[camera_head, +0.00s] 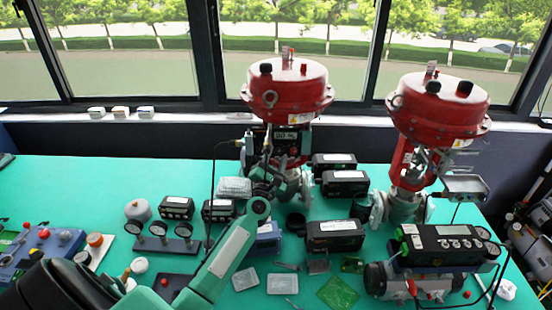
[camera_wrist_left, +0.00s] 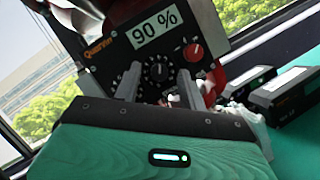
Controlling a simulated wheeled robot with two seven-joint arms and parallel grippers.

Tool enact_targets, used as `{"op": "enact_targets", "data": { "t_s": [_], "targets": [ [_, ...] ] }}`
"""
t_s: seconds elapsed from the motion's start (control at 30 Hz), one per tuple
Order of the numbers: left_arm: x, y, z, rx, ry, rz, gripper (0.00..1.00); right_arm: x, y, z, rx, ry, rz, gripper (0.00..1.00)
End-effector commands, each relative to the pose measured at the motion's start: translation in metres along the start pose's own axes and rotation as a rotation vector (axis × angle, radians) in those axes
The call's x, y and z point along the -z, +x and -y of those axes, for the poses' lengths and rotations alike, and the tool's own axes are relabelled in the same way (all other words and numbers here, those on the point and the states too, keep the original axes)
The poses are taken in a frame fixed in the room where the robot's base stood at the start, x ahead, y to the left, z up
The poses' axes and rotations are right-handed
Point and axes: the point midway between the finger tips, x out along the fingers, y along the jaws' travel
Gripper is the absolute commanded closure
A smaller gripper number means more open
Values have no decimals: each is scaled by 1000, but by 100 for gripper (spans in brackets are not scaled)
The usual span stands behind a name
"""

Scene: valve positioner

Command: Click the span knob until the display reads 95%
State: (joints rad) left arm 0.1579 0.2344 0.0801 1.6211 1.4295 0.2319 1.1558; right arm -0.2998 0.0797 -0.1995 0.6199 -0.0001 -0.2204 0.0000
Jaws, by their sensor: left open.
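The valve positioner (camera_wrist_left: 125,45) is a dark panel, tilted in the left wrist view. Its display (camera_wrist_left: 157,30) reads 90%. A black knob (camera_wrist_left: 157,72) with a dial scale sits below the display, and a red knob (camera_wrist_left: 193,52) sits to its right. Which one is labelled span is too small to read. In the head view the positioner (camera_head: 287,137) is under the left red actuator. My left gripper (camera_wrist_left: 158,76) is open, its two grey fingers on either side of the black knob; contact cannot be told. It also shows in the head view (camera_head: 268,160). My right gripper is not in view.
A second red valve actuator (camera_head: 438,100) stands to the right. Several black instrument boxes, one a front-right unit (camera_head: 334,236), lie on the green table (camera_head: 75,185). A gauge stand (camera_head: 160,244) and a blue control box (camera_head: 40,250) are at left.

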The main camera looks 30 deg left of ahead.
Motion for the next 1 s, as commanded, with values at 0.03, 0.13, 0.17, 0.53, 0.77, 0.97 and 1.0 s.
{"op": "enact_targets", "data": {
  "t_s": [0.03, 0.13, 0.17, 0.53, 0.77, 0.97, 1.0],
  "targets": [
    [0, -1, 0, 0, 0, 0, 58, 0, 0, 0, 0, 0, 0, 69],
    [1, -8, 1, 1, -1, -1, 58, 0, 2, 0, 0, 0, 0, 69],
    [1, -12, 1, 1, -1, -1, 58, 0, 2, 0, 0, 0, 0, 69],
    [2, -84, 2, 1, 0, -1, 58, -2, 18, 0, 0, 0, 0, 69],
    [2, -122, 2, 1, -1, 0, 58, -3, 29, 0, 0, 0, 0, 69],
    [1, -136, 1, 1, 0, 0, 58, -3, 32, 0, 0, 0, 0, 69],
    [1, -138, 1, 1, 0, 0, 58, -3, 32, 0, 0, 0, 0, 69]
  ]
}}
